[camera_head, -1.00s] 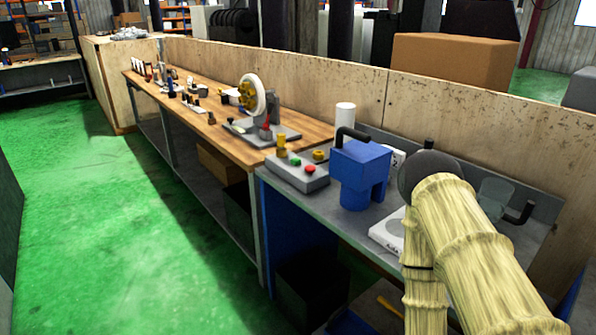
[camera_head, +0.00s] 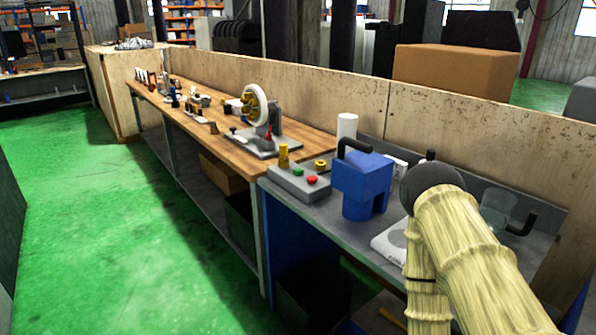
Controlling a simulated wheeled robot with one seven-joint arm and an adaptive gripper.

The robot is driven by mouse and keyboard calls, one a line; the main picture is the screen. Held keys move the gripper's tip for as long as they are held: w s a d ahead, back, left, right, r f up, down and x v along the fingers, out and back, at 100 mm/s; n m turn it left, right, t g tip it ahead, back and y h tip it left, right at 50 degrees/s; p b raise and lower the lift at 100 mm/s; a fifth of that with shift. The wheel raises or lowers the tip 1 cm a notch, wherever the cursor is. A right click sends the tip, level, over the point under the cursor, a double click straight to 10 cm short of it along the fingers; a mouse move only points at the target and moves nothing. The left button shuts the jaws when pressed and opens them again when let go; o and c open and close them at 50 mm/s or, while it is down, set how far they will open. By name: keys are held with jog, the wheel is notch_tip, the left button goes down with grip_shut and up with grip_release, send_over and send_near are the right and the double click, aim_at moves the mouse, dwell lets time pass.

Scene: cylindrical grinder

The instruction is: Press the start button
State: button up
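A grey control box (camera_head: 290,188) sits at the left end of the grey bench. On its top are a green button (camera_head: 297,171) and a red button (camera_head: 312,180). A yellow post (camera_head: 283,156) and a yellow knob (camera_head: 320,164) also stand there. No label is readable, so I cannot tell from marking which is the start button. My arm, in a pale yellow ribbed cover with a dark rounded joint, is at the lower right, apart from the box in the picture. My gripper does not show.
A blue block-shaped device (camera_head: 362,182) with a black handle stands just right of the box. A white cylinder (camera_head: 346,126) is behind it, and a white scale-like device (camera_head: 388,245) is nearer my arm. A wheel machine (camera_head: 258,112) stands on the wooden bench. The green floor (camera_head: 110,230) is clear.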

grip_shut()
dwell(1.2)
